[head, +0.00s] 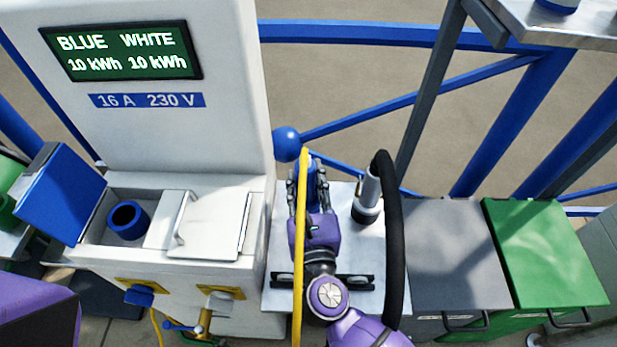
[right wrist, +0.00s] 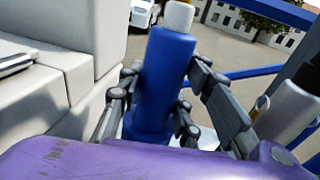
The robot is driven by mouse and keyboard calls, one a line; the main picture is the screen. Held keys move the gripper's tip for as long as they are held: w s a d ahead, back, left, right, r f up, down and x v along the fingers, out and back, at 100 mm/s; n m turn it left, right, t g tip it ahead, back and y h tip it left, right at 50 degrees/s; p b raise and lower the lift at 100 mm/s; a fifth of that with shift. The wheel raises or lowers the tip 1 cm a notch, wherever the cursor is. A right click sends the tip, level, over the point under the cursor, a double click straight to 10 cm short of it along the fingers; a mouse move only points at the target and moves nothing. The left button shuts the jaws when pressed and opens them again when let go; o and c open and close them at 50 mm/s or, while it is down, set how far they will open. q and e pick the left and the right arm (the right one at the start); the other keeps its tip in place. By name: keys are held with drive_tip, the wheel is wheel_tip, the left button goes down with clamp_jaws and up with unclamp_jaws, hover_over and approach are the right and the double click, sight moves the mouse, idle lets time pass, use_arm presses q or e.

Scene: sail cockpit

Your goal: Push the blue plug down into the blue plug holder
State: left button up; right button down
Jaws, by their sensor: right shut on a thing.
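My right gripper (head: 309,190) is shut on the blue plug (head: 313,180), over the white plate beside the pedestal. In the right wrist view the plug (right wrist: 167,75) stands nearly upright, slightly tilted, with a white tip on top and the fingers of my right gripper (right wrist: 160,100) on both sides. A wider blue part (right wrist: 145,134) shows below it; I cannot tell whether this is the blue plug holder or the plug's own base, nor how deep the plug sits. A yellow cable (head: 299,250) runs beside the gripper. My left gripper is out of view.
The white pedestal (head: 150,120) has an open blue lid (head: 65,193), a round blue socket (head: 127,220) and a closed white cover (head: 213,225). A grey-white plug (head: 368,190) with a thick black hose (head: 394,240) stands close on the right. Grey (head: 445,250) and green boxes (head: 545,250) lie beyond.

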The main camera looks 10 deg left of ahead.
idle(0.3)
idle(0.4)
drive_tip(key=shift+f+b, duration=0.35)
drive_tip(key=shift+f, duration=0.15)
drive_tip(key=shift+f, duration=0.1)
drive_tip(key=c, duration=1.5)
unclamp_jaws()
drive_tip(key=shift+c, duration=0.2)
drive_tip(key=shift+v, duration=2.9)
drive_tip(key=b, duration=0.1)
approach(307, 194)
drive_tip(key=shift+w+a, duration=0.25)
drive_tip(key=shift+w, duration=0.2)
